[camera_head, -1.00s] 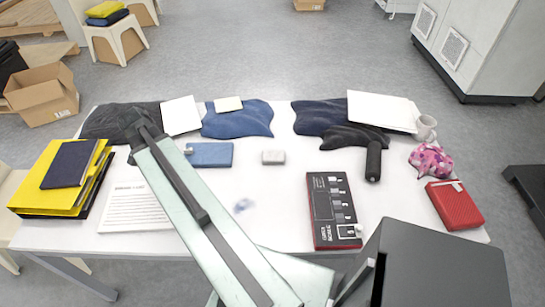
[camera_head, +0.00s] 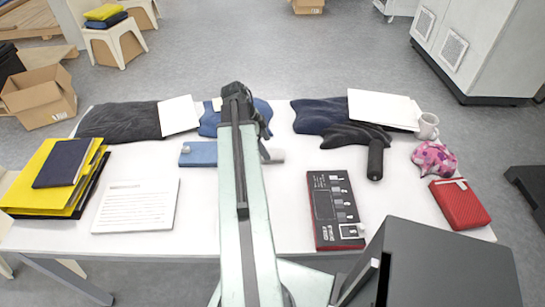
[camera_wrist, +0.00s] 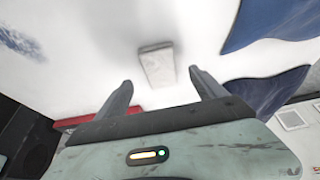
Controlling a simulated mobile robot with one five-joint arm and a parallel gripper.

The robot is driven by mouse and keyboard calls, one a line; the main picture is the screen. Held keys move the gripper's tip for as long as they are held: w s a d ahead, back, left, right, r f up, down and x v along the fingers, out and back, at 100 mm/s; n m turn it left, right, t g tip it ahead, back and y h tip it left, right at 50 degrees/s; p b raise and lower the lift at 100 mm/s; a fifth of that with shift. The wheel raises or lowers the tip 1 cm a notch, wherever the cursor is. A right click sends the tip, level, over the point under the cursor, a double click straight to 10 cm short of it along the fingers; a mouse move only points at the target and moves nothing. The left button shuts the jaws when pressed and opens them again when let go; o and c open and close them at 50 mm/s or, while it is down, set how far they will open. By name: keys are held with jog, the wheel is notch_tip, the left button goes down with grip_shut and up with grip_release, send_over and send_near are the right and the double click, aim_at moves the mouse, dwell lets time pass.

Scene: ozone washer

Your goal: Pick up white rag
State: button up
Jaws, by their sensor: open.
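White flat pieces lie at the back left (camera_head: 178,116) and back right (camera_head: 385,108), on dark cloths. A blue case (camera_head: 198,153) lies left of my arm. A mug (camera_head: 428,126) stands at the right edge.

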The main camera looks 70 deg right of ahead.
aim_at(271, 153)
jog(key=b+x, duration=0.4)
jog(key=x, duration=0.1)
jog(key=shift+f+b, duration=0.15)
jog(key=shift+b, duration=0.15)
jog(key=shift+r, duration=0.2)
jog(key=c, duration=1.5)
notch_tip(271, 153, up, 10)
jog(key=p, duration=1)
jog(key=shift+r+p, duration=0.15)
jog(key=shift+p, duration=0.2)
